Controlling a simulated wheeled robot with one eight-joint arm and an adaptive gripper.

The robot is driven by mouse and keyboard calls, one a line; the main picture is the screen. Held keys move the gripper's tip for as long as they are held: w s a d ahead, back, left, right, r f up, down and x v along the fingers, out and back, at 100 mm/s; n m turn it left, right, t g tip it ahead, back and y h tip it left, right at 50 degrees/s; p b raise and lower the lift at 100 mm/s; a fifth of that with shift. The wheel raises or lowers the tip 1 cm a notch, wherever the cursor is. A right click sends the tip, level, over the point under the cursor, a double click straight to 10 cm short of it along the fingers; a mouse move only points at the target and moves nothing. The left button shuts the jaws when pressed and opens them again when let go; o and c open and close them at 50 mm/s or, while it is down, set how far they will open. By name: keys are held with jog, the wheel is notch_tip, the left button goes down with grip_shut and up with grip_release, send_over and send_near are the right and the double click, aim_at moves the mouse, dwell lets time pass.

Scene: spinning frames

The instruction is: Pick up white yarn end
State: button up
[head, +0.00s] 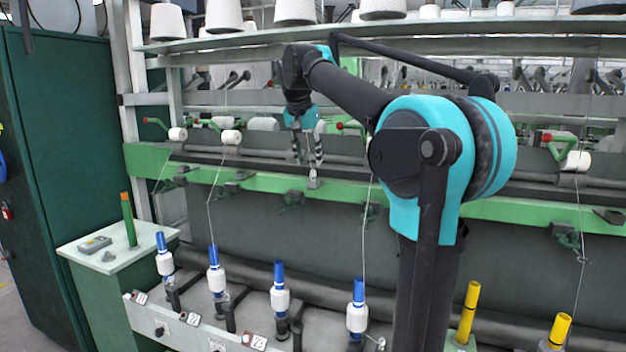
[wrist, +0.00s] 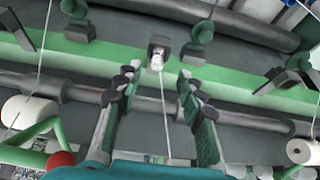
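The white yarn end (wrist: 157,62) is a small white tuft at a grey block (wrist: 162,43) on the green rail (wrist: 245,82). A thin white strand runs from it down the wrist view, between my fingers. In the head view the yarn end (head: 313,173) is a small pale spot at the rail, just below my fingertips. My gripper (head: 308,158) points down there. In the wrist view my gripper (wrist: 158,76) is open, with one finger on each side of the strand. The fingers appear apart from it, and the tuft lies just beyond the tips.
A white bobbin on a green arm with a red knob (wrist: 60,160) is at the left of the wrist view. Blue spindles with white yarn (head: 279,291) and yellow tubes (head: 468,312) stand below the rail. A green cabinet (head: 75,170) is at left.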

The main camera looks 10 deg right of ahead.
aim_at(313, 171)
jog(key=shift+d+x, duration=0.1)
jog(key=shift+x, duration=1.25)
jog(key=shift+d+x, duration=0.15)
jog(key=shift+x, duration=1.2)
jog(key=c, duration=0.9)
